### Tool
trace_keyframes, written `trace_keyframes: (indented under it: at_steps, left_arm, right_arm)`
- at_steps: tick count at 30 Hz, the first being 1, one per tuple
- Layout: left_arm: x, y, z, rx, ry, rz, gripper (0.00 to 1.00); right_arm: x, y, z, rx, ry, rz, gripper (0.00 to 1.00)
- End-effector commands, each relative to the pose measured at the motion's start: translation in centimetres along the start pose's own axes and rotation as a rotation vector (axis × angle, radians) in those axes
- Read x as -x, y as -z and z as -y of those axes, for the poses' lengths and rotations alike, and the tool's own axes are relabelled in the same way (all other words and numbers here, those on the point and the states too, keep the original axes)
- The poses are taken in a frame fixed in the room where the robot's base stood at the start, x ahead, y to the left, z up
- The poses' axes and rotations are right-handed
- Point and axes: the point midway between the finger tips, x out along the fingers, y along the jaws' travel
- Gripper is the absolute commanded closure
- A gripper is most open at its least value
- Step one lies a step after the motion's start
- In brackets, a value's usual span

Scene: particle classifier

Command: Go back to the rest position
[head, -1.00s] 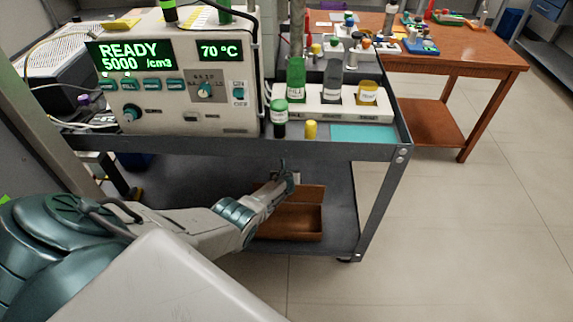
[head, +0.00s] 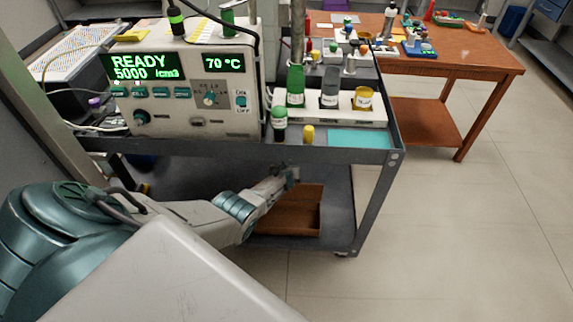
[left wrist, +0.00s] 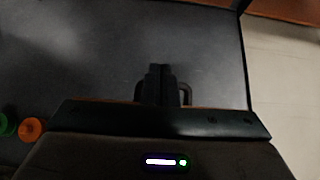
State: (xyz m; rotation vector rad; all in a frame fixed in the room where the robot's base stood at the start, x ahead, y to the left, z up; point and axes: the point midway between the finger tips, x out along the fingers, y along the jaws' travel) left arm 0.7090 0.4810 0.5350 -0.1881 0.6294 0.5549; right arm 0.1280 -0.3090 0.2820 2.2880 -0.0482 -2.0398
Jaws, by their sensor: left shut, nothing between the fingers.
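My left gripper (head: 291,174) is at the end of my left arm, which comes in from the left in the head view. My right gripper is not in view.
The grey cart's top shelf edge (head: 230,152) is close above my left gripper. It carries a white classifier (head: 185,85) reading READY and 70 °C, and a bottle rack (head: 345,113). The brown box (head: 292,215) is below. Open floor (head: 450,240) lies to the right.

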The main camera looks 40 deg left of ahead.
Motion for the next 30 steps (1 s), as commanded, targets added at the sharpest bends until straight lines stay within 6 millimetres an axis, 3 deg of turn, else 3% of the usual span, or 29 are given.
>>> trace_keyframes:
  at_steps: [6, 17, 20, 23, 30]
  left_arm:
    - [0.5, -0.6, -0.2, 0.0, -0.001, 0.0, 1.0]
    - [0.6, 0.1, -0.4, 0.018, -0.001, -0.008, 1.0]
    - [1.0, 3.3, -1.0, 0.111, -0.005, -0.045, 1.0]
    - [2.1, 9.1, -2.2, 0.302, -0.02, -0.112, 1.0]
    - [7.8, 26.1, -6.7, 0.931, -0.159, -0.299, 1.0]
  right_arm:
    - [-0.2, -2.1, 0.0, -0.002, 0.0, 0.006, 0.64]
    - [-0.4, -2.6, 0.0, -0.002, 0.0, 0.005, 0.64]
    - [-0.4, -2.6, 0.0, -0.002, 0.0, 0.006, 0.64]
    - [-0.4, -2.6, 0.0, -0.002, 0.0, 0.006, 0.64]
    - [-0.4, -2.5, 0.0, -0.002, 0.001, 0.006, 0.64]
